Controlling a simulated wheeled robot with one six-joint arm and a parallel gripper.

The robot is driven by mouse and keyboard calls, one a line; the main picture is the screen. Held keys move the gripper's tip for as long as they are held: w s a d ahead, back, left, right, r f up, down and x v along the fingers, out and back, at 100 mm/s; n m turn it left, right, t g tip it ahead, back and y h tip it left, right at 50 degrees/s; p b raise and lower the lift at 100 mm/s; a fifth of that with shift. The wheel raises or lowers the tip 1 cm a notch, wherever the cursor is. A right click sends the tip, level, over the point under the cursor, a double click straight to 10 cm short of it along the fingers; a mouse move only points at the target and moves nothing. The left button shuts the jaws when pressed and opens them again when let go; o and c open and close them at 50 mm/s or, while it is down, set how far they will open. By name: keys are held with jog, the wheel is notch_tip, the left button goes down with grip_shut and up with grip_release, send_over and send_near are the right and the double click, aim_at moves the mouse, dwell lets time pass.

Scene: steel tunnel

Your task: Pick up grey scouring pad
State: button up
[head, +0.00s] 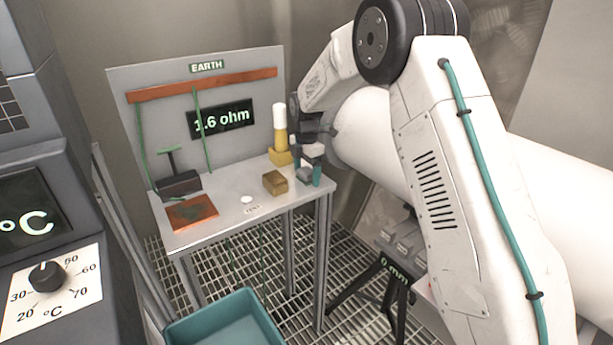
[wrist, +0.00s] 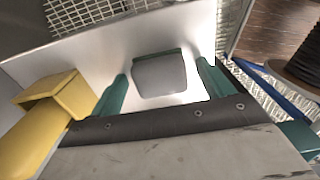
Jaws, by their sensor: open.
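The grey scouring pad (wrist: 160,76) lies on the pale bench top (wrist: 105,50) in the wrist view, a rounded grey block with a dark green far edge. My gripper (wrist: 162,82) is open, with one teal finger to the pad's left and one to its right. Gaps show on both sides, so the fingers appear not to touch it. In the head view, the pad (head: 305,174) shows small and partly covered between the fingers of my gripper (head: 308,171), at the bench's right end.
A yellow stand with a white-topped cylinder (head: 280,120) is close behind my gripper. A brass block (head: 275,183) lies to its left. A copper plate (head: 192,212) and black clamp (head: 178,186) are farther left. A teal crate (head: 225,325) stands below the bench's front.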

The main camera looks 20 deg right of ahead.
aim_at(307, 172)
jog(key=c, duration=1.1)
jog(key=shift+o, duration=0.2)
jog(key=shift+r, duration=0.6)
jog(key=shift+s+r, duration=0.3)
jog(key=shift+r, duration=0.3)
jog(key=shift+s+r, duration=0.25)
jog(key=shift+r, duration=0.35)
jog(key=s+a+r, duration=0.1)
jog(key=s, duration=1.4)
jog(key=shift+a+r, duration=0.15)
jog(key=shift+a, duration=0.2)
jog(key=shift+o, duration=0.5)
jog(key=shift+w, duration=0.1)
